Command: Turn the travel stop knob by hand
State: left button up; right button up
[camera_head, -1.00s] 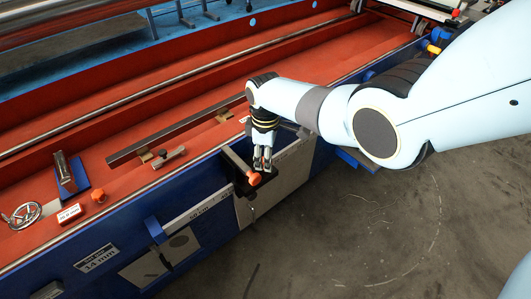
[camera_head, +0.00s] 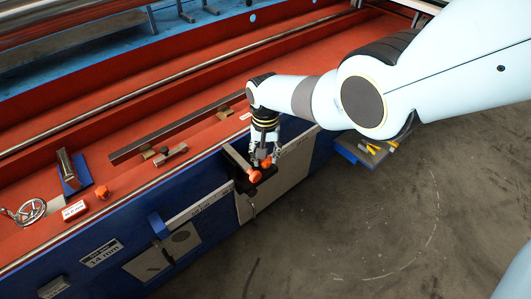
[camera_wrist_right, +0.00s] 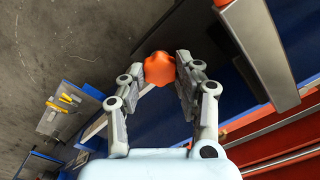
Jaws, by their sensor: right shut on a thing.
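An orange knob (camera_head: 254,176) sits at a dark bracket (camera_head: 238,166) on the front of the blue machine rail. A second orange part (camera_head: 265,161) shows just behind it, between the fingers. My right gripper (camera_head: 263,158) reaches down over the bracket from above. In the right wrist view, an orange knob (camera_wrist_right: 160,68) lies between the fingertips of my right gripper (camera_wrist_right: 158,76), which is shut on it. Which of the two orange parts in the head view this is, I cannot tell for sure. My left gripper is not in view.
The red machine bed holds a handwheel (camera_head: 30,211), another orange knob (camera_head: 102,192) and a dark bar (camera_head: 170,132). A label reading 14 mm (camera_head: 101,253) is on the blue front. A tray with yellow-handled tools (camera_head: 368,150) stands at right. The floor in front is clear.

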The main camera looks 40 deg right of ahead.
jog(key=o, duration=0.9)
jog(key=shift+r+p, duration=1.05)
jog(key=shift+r, duration=0.05)
jog(key=shift+f, duration=0.1)
